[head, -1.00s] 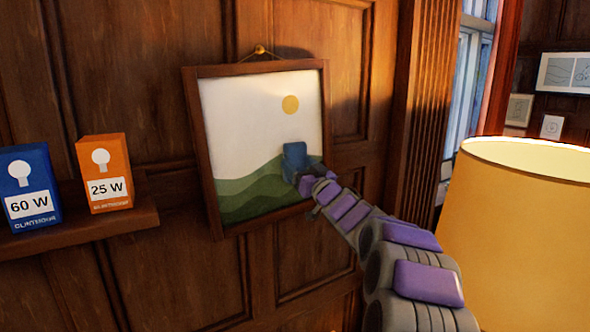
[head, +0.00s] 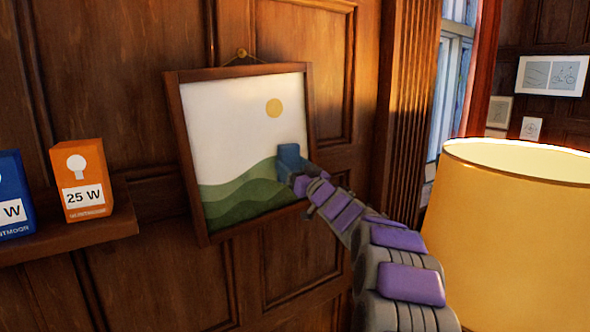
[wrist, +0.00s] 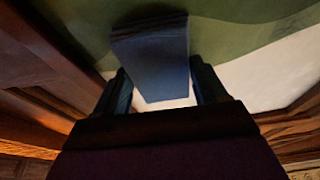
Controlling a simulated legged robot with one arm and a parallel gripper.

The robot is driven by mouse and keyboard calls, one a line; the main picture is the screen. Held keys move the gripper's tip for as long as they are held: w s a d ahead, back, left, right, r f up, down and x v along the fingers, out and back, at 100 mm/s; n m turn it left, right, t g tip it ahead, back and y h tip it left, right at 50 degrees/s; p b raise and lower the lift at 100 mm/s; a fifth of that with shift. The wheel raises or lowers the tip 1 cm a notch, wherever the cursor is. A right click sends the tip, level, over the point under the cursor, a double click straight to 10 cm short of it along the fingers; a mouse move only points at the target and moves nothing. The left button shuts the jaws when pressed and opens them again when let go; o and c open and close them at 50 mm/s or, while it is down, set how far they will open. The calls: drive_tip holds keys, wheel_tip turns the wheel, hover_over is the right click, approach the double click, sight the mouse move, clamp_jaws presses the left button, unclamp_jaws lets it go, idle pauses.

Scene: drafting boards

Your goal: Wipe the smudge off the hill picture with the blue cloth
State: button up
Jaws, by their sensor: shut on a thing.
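The hill picture (head: 240,115) hangs on the wood wall from a knob, with a white sky, a yellow sun and green hills in a brown frame. My gripper (head: 297,176) is at the right side of the picture, shut on the blue cloth (head: 289,158). In the wrist view the blue cloth (wrist: 155,62) sits between the two fingers of my gripper (wrist: 160,92), over the green hills and white part of the picture (wrist: 265,75). I cannot tell whether the cloth touches the picture. No smudge shows; the cloth and gripper hide part of the surface.
A shelf (head: 75,235) at left holds an orange 25 W box (head: 82,180) and a blue box (head: 12,195). A yellow lampshade (head: 515,240) stands at right, close to my arm.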

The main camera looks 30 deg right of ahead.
drive_tip(key=shift+a+f+b, duration=0.25)
drive_tip(key=shift+a+b, duration=0.35)
drive_tip(key=shift+a, duration=0.65)
drive_tip(key=shift+a+f+b, duration=0.2)
drive_tip(key=shift+a+b, duration=0.35)
drive_tip(key=shift+a, duration=0.65)
drive_tip(key=shift+s+a+b, duration=0.1)
drive_tip(key=shift+a+b, duration=0.3)
drive_tip(key=shift+a, duration=0.6)
drive_tip(key=shift+a+f+b, duration=0.2)
drive_tip(key=shift+a+b, duration=0.15)
drive_tip(key=shift+a, duration=0.15)
drive_tip(key=shift+a+f+b, duration=0.15)
drive_tip(key=shift+a+b, duration=0.15)
drive_tip(key=shift+a, duration=0.2)
drive_tip(key=shift+s+a+f+b, duration=0.1)
drive_tip(key=shift+a+f+b, duration=0.1)
drive_tip(key=shift+a+b, duration=0.8)
drive_tip(key=shift+s+a+f+b, duration=0.15)
drive_tip(key=shift+a+b, duration=0.25)
drive_tip(key=shift+a, duration=1.15)
approach(243, 176)
drive_tip(key=shift+s+r+p, duration=0.1)
drive_tip(key=shift+r+p, duration=0.3)
drive_tip(key=shift+r, duration=0.45)
